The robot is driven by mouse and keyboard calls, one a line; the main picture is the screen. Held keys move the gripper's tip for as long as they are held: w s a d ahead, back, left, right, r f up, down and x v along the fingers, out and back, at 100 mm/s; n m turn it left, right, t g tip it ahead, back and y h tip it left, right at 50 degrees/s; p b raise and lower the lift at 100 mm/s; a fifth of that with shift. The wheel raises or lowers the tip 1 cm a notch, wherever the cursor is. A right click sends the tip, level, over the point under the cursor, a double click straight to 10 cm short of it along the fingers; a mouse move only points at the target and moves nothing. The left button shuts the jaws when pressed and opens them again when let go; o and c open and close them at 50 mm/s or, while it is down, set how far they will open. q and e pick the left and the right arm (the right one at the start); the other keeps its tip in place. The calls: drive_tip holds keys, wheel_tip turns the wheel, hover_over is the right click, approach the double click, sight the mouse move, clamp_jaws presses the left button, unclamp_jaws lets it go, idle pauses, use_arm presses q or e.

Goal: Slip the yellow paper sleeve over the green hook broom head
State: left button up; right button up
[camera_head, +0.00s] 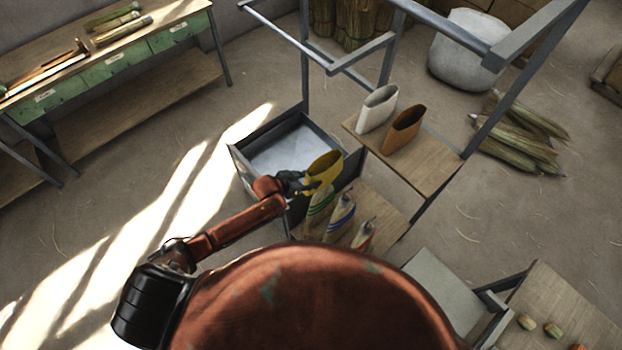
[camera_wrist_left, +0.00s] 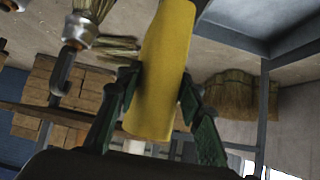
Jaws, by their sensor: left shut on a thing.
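The yellow paper sleeve (camera_head: 325,166) is held up at the near side of the grey bin, its wide opening facing upward. My left gripper (camera_head: 301,182) is shut on it; in the left wrist view the yellow sleeve (camera_wrist_left: 163,70) stands between the two dark green fingers. The broom head with green bands (camera_head: 318,205) is just below the sleeve in the head view. Whether they touch, I cannot tell. Beside it are a blue-banded broom head (camera_head: 341,213) and an orange-red one (camera_head: 363,236). A broom head on a hook (camera_wrist_left: 75,40) shows at the wrist view's upper left. My right gripper is not seen.
A white sleeve (camera_head: 377,108) and a brown-orange sleeve (camera_head: 403,129) stand on a wooden shelf (camera_head: 430,163) to the right. The grey bin (camera_head: 290,148) lies behind my left gripper. Grey frame posts (camera_head: 305,60) rise around the station. Open floor lies to the left.

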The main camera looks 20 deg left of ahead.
use_arm(q)
drive_tip(key=b, duration=0.5)
hover_over(311, 211)
wheel_tip(311, 211, down, 7)
drive_tip(key=shift+w+f, duration=0.15)
drive_tip(key=shift+f, duration=0.05)
idle(0.6)
drive_tip(key=shift+f+b, duration=3.6)
drive_tip(key=shift+f, duration=1.65)
drive_tip(key=shift+f+b, duration=0.9)
drive_tip(key=shift+f, duration=0.35)
drive_tip(key=shift+f, duration=0.1)
drive_tip(key=shift+f+b, duration=3.95)
drive_tip(key=shift+f, duration=1.35)
drive_tip(key=shift+f, duration=0.15)
